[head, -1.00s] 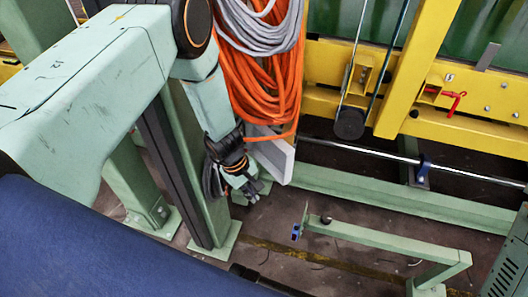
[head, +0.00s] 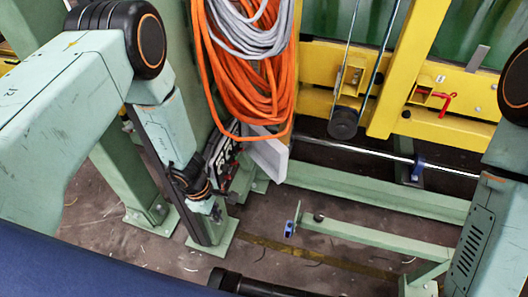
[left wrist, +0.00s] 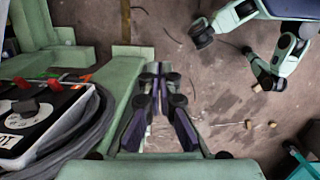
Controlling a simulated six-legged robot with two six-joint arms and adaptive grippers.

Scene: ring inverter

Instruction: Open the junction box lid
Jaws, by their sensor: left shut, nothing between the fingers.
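A box with a dark face, white markings and red parts, likely the junction box (head: 222,152), is on the green post left of centre in the head view. Its face (left wrist: 40,115) shows at the left of the left wrist view, with a knob and red clips. No closed lid covers this face. A pale grey plate (head: 268,156) stands beside it; I cannot tell if it is the lid. My left gripper (head: 215,212) is shut and empty, below the box in the head view. In the left wrist view its fingers (left wrist: 158,72) are together, apart from the box. My right gripper is out of view.
Orange cable coils (head: 245,85) and a grey coil hang above the box. A low green rail (head: 375,240) with a small blue part stands to the right. A yellow frame (head: 410,65) is behind. Open floor (head: 270,210) lies between post and rail.

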